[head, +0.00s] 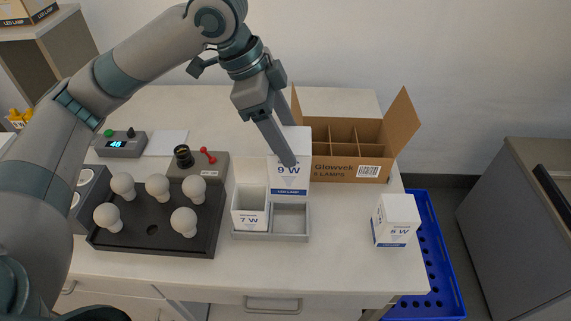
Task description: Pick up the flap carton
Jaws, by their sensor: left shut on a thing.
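A white carton marked 9 W (289,186) with a blue band stands upright behind the right half of a small grey tray (270,238). My left gripper (291,150) reaches down from above and is shut on this 9 W carton, with one finger across its front face. The fingers hide part of the carton, and I cannot tell whether its base touches the table. An open-topped white 7 W carton (250,220) sits in the tray's left compartment; the right compartment is empty. A white 8 W carton (396,222) stands at the table's right. My right gripper is out of view.
An open brown divided box (345,172) is close to the right of the held carton. A dark tray (150,243) holds several bulbs. A grey test socket unit (205,168) with a red lever and a display unit (122,146) stand at left. A blue crate (440,268) is beyond the table's right edge.

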